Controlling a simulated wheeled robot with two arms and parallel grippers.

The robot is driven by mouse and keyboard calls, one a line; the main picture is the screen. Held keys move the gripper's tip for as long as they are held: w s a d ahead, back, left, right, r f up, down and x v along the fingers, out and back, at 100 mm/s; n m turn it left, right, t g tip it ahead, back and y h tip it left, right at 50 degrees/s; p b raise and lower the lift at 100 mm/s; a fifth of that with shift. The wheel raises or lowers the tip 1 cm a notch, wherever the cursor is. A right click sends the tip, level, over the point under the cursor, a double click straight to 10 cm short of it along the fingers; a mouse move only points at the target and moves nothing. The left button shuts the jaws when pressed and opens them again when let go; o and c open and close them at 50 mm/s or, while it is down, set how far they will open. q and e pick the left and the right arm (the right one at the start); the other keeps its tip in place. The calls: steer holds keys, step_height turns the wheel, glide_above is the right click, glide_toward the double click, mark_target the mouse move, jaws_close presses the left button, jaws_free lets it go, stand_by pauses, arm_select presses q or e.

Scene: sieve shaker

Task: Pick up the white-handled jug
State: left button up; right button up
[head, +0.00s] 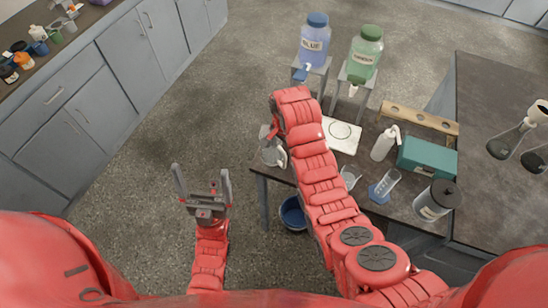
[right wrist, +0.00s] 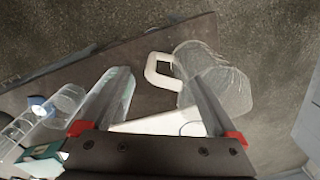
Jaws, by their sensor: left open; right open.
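The clear jug with a white handle (right wrist: 160,70) stands near the table's left corner. In the head view the jug (head: 269,154) is partly covered by my right arm. In the right wrist view its clear body (right wrist: 222,90) lies behind and right of my right finger. My right gripper (right wrist: 153,84) is open, and the handle appears just beyond and between its fingertips. I cannot tell how much depth separates them. In the head view the right gripper is mostly hidden behind the arm. My left gripper (head: 203,180) is open and empty over the floor, left of the table.
A white wash bottle (head: 384,144), teal box (head: 428,157), measuring cylinder (head: 386,184) and dark-lidded container (head: 436,201) stand right of my arm. A blue bucket (head: 292,213) is below the table edge.

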mark_target(281, 165)
steer(key=shift+f, duration=0.75)
steer(key=f+p, duration=0.3)
steer(key=shift+s+a, duration=0.1)
steer(key=shift+a, duration=0.25)
steer(key=shift+f, duration=1.05)
jaws_close()
